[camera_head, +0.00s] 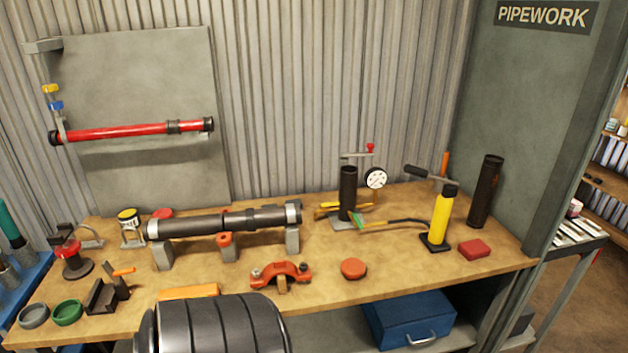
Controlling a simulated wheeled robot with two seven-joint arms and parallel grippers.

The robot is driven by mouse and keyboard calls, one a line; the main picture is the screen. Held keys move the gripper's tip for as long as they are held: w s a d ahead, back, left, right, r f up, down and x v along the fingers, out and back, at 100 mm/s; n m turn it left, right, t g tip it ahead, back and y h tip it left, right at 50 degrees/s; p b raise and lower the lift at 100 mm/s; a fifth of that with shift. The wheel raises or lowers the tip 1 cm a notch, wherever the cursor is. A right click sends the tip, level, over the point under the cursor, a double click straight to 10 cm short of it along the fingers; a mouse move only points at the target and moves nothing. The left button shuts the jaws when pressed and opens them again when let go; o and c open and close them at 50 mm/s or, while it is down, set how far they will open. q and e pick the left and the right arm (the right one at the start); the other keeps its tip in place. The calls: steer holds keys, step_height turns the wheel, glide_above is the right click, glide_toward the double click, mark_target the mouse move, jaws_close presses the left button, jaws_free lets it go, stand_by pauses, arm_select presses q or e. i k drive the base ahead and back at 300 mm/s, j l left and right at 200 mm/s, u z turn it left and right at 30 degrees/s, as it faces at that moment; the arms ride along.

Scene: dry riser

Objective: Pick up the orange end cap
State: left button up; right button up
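A round orange-red cap (353,268), which looks like the orange end cap, lies flat on the wooden workbench (330,305) near its front edge, right of centre. Nothing touches it and its top is in plain view. An orange pipe clamp (281,274) sits a little to its left, apart from it. A smaller orange-red round piece (224,240) shows under the dark pipe. Neither of my grippers is in view.
A dark pipe (225,221) rests on supports behind. A pump with a gauge (375,178), a yellow cylinder (440,218) and a red block (474,250) stand to the right. A dark ribbed shape (215,325) covers the front edge at left. Bench around the cap is clear.

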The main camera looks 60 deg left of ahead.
mark_target(352, 268)
steer(key=u, duration=1.8)
